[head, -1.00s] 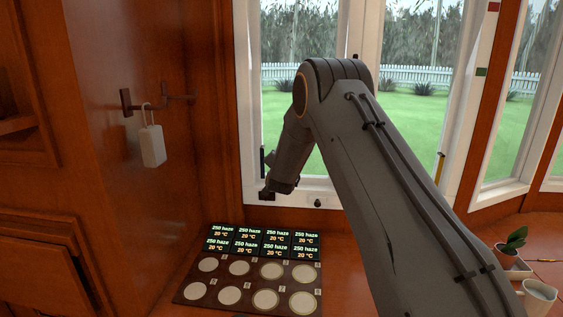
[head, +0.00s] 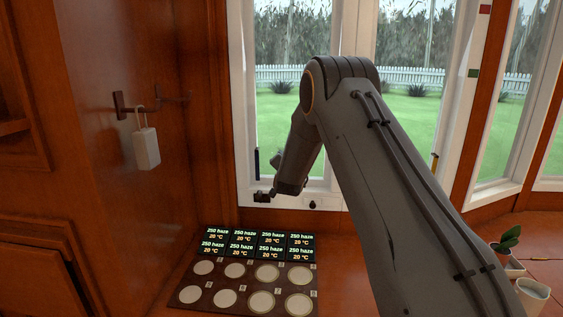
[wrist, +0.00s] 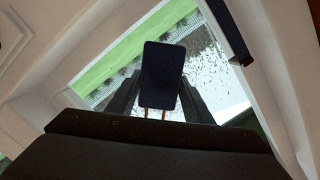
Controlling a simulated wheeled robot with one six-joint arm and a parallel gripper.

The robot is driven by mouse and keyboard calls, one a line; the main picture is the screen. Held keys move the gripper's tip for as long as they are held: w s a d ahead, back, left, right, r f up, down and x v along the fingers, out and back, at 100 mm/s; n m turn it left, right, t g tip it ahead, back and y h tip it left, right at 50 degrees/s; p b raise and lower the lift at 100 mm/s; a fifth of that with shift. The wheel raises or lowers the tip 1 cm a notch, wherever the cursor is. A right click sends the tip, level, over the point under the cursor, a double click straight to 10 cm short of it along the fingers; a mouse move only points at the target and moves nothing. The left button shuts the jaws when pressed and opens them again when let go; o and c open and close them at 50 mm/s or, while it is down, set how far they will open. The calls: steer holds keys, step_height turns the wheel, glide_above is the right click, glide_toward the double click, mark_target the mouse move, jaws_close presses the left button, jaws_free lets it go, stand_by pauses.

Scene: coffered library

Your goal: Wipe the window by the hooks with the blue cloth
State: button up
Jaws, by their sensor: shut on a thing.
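The window by the hooks (head: 292,120) is a white-framed pane at the back, partly hidden by my arm. Its glass also shows in the wrist view (wrist: 232,98), tilted, with dark specks that may be the trees outside. The blue cloth (wrist: 161,65) looks like a dark navy rectangle in the wrist view. My gripper (wrist: 160,92) is shut on it, one finger on each side, with the glass behind. I cannot tell whether the cloth touches the glass. In the head view, my wrist is low in front of the window and the cloth is hidden.
Hooks (head: 119,106) on the left wood wall carry a white tag-like block (head: 146,149). A dark board (head: 238,299) with round pads and small displays (head: 243,235) lies below the window. A potted plant (head: 508,240) and a white mug (head: 531,296) stand at lower right.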

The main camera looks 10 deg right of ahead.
steer(key=shift+s+d, duration=0.2)
steer(key=shift+d, duration=0.55)
steer(key=shift+s+d, duration=0.15)
steer(key=shift+d, duration=0.55)
steer(key=shift+s+d, duration=0.2)
steer(key=shift+d, duration=0.55)
steer(key=shift+s+d+r+p, duration=0.55)
steer(key=shift+d+r, duration=0.65)
steer(key=shift+d, duration=0.5)
steer(key=shift+w+a+r+b, duration=0.3)
steer(key=shift+w+a, duration=0.3)
steer(key=shift+a, duration=1.3)
steer(key=shift+w+a+r+b, duration=0.15)
steer(key=shift+w+a+r, duration=0.35)
steer(key=shift+a, duration=1.4)
steer(key=shift+w+a+r+b, duration=0.25)
steer(key=shift+w+a, duration=0.4)
steer(key=shift+a, duration=1.25)
steer(key=shift+s+d, duration=0.3)
steer(key=shift+d, duration=0.75)
steer(key=shift+s+d, duration=0.3)
steer(key=shift+d, duration=0.8)
steer(key=shift+s+d, duration=0.3)
steer(key=shift+d, duration=0.75)
steer(key=d, duration=0.1)
steer(key=s+d, duration=0.1)
steer(key=d, duration=0.1)
steer(key=s+d, duration=0.1)
steer(key=d, duration=0.1)
